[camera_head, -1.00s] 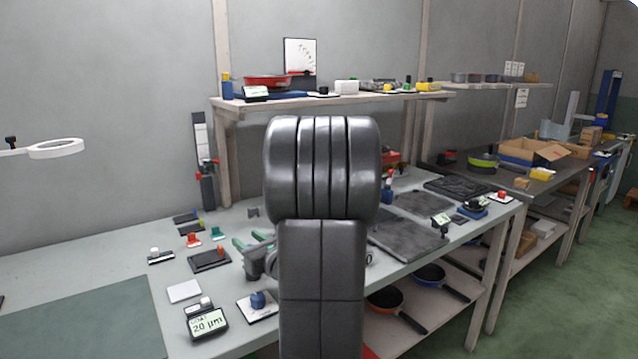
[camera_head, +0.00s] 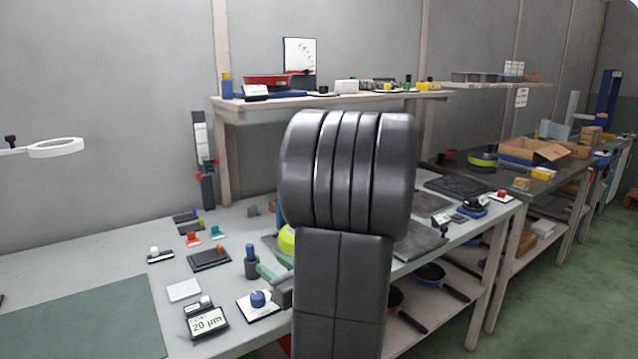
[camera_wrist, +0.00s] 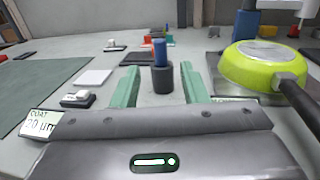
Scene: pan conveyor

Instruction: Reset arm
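My gripper (camera_wrist: 160,85) shows in the wrist view with its two green fingers spread apart and nothing held between them. A dark cylinder with a blue top (camera_wrist: 162,72) stands on the bench beyond the fingers, in line with the gap. In the head view my dark arm covers the middle of the bench, and only part of a green finger (camera_head: 272,275) shows at its left side. The blue-topped cylinder also shows there (camera_head: 251,264), just left of the arm.
A lime-green pan (camera_wrist: 262,66) with a dark handle lies to the right in the wrist view. A display reading 20 µm (camera_head: 207,321) stands at the bench's front. A shelf (camera_head: 340,100) runs above the bench. The green mat (camera_head: 85,320) is clear.

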